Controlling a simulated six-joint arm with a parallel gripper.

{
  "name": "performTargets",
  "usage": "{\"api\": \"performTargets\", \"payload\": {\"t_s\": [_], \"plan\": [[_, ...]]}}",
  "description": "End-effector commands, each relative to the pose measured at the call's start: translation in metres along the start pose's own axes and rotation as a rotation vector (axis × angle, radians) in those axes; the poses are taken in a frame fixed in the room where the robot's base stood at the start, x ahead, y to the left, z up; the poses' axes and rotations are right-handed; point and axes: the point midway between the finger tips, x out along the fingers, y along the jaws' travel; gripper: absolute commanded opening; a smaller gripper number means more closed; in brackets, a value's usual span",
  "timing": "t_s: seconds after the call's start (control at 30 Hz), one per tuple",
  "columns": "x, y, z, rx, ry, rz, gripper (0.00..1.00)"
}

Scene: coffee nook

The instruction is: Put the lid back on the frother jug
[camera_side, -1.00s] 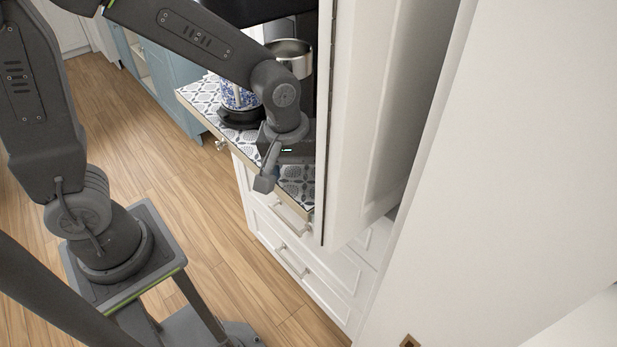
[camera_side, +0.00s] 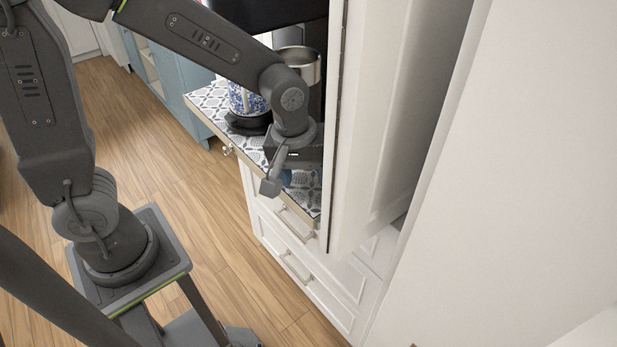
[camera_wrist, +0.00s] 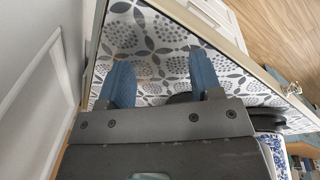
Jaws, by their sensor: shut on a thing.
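My gripper (camera_wrist: 162,80) is over the patterned counter, its two blue fingers apart with a dark thing between them. That thing, which looks like the lid (camera_wrist: 180,98), is mostly hidden by the gripper body; only a dark edge shows beside the right finger. In the side view a blue finger (camera_side: 287,178) shows below my wrist, and the held thing is hidden. An open-topped steel vessel (camera_side: 311,70), which looks like the frother jug, stands behind my wrist, partly covered by my arm.
A blue-and-white patterned pot (camera_side: 243,98) stands on a black base (camera_side: 246,123), left of my wrist. The patterned counter (camera_side: 207,100) has its front edge close to my gripper. A white cabinet panel (camera_side: 375,120) rises close on the right.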

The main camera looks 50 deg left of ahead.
Motion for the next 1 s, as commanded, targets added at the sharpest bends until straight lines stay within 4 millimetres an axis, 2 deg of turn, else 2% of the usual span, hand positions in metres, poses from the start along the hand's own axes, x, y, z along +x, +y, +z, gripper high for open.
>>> {"api": "performTargets", "payload": {"t_s": [0.3,0.57,0.67,0.9,1.0], "plan": [[-0.059,0.009,-0.006,0.0,0.004,0.007,0.38],[-0.099,0.015,-0.01,0.0,0.003,0.007,0.37],[-0.125,0.019,-0.013,0.0,0.005,0.01,0.37],[-0.216,0.032,-0.022,0.0,0.005,0.011,0.37],[-0.243,0.035,-0.024,0.0,0.003,0.007,0.37]]}}
